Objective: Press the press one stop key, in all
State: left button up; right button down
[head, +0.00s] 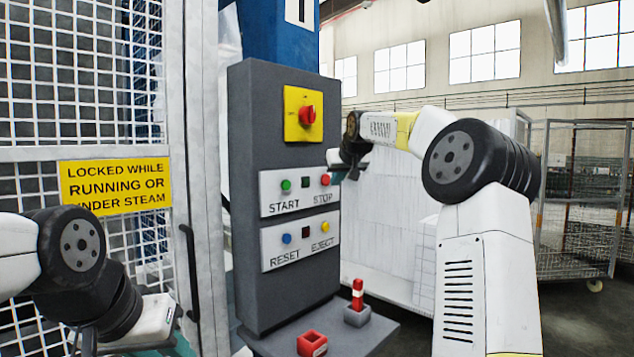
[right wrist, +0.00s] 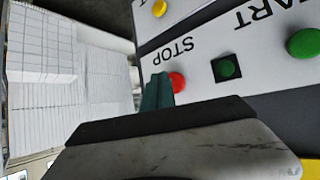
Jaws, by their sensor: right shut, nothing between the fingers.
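The red STOP key (head: 325,180) is at the right end of the upper white plate on the dark grey control box (head: 250,240). It also shows in the right wrist view (right wrist: 178,82), partly hidden by my finger. My right gripper (head: 338,177) is shut and empty, just right of the key in the head view. In the right wrist view its teal fingertips (right wrist: 160,78) overlap the edge of the key; I cannot tell if they touch it. My left gripper (head: 172,346) is at the lower left, mostly cut off, away from the box.
The green START key (head: 286,185) is on the same plate. Below are the blue RESET key (head: 287,239) and yellow EJECT key (head: 325,227). A red rotary switch (head: 307,115) is above. A mesh gate (head: 190,130) stands left; a shelf below holds red pieces (head: 312,344).

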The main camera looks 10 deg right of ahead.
jog(key=shift+w+a, duration=0.25)
jog(key=shift+w, duration=0.05)
jog(key=shift+w+a, duration=0.25)
jog(key=shift+w, duration=0.1)
dwell(0.8)
jog(key=shift+s+d, duration=0.1)
jog(key=shift+s, duration=0.05)
jog(key=shift+s+d, duration=0.35)
jog(key=shift+s, duration=0.15)
dwell(0.3)
jog(key=s+d, duration=0.1)
jog(key=s, duration=0.1)
jog(key=s+d, duration=0.2)
dwell(0.4)
jog(key=shift+d, duration=0.1)
